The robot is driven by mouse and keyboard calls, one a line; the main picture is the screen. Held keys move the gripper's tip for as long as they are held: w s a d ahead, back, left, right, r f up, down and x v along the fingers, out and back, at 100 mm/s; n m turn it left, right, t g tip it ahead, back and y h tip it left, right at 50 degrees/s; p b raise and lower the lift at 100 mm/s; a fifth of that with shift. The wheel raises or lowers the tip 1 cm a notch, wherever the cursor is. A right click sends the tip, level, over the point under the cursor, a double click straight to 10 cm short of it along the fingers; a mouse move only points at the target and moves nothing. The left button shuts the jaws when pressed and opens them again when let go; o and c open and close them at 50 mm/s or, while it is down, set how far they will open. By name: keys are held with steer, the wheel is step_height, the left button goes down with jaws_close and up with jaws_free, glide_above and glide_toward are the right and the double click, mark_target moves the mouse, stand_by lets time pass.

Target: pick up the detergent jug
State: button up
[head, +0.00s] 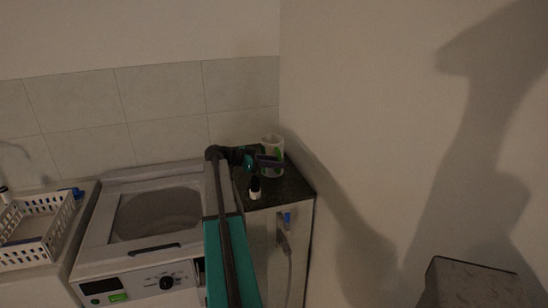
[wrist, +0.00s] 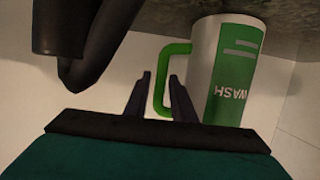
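The detergent jug is white with a green label reading "WASH" and a green handle. In the head view the jug (head: 272,143) stands at the back of the dark cabinet top, partly covered by my gripper (head: 268,161). In the wrist view the jug (wrist: 203,62) appears upside down at upper right, its handle (wrist: 180,48) facing my fingers. There my gripper (wrist: 160,78) is open, with one finger on each side of the handle's upright part. A gap shows between the left finger and the handle; contact on the right cannot be told.
A small dark bottle (head: 255,188) with a white label stands in front of the jug on the cabinet top (head: 290,192). A washing machine (head: 105,246) is to the left, then a white basket (head: 35,240). A bare wall rises close on the right.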

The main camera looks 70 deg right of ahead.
steer(key=shift+s, duration=0.1)
steer(key=shift+p+x, duration=0.9)
steer(key=shift+x, duration=0.05)
steer(key=shift+p+x, duration=0.65)
steer(key=shift+x, duration=0.9)
steer(key=shift+d+f, duration=0.1)
steer(key=shift+f, duration=0.05)
jaws_close()
